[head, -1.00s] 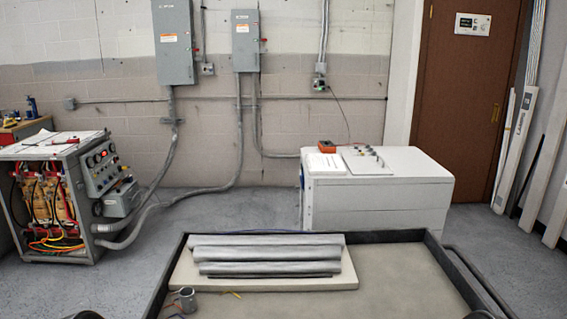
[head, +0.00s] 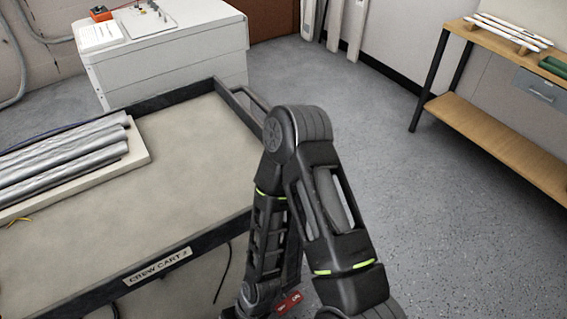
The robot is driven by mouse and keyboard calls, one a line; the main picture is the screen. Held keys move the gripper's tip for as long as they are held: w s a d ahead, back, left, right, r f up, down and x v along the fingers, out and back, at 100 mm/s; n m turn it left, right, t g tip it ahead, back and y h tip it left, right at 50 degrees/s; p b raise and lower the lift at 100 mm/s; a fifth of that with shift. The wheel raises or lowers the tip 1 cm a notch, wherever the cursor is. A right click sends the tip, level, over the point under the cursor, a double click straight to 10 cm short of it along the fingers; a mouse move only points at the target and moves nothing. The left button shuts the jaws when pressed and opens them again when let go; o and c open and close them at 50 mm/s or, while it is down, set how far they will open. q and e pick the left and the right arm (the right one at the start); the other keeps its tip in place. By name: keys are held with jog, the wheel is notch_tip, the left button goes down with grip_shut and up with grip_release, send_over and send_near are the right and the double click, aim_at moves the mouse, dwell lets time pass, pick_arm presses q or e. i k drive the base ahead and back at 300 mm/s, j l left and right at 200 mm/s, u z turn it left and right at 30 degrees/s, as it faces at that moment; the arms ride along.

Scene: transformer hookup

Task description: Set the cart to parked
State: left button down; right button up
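The cart (head: 190,150) has a beige top with a dark raised rim and fills the left of the head view. A label on its near side reads "CREW CART 2". A small red piece with white marks (head: 288,303) shows low beside my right arm, near the cart's near right corner; I cannot tell its setting. My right arm is folded, elbow up, with its forearm reaching down past the cart's right end. Its fingers are not visible. My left gripper is out of view. The cart's wheels are hidden.
Grey rolls (head: 65,160) lie on a pale board on the cart. A white cabinet (head: 175,60) stands behind it. A wooden workbench (head: 500,125) with a lower shelf stands at the right. Grey floor is open between cart and bench.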

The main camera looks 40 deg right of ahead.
aim_at(159, 229)
jog(key=l+u, duration=0.15)
jog(key=l, duration=0.8)
jog(key=l+u, duration=0.1)
jog(key=l, duration=0.8)
jog(key=k+l+u, duration=0.15)
jog(key=l, duration=0.8)
jog(key=i, duration=0.05)
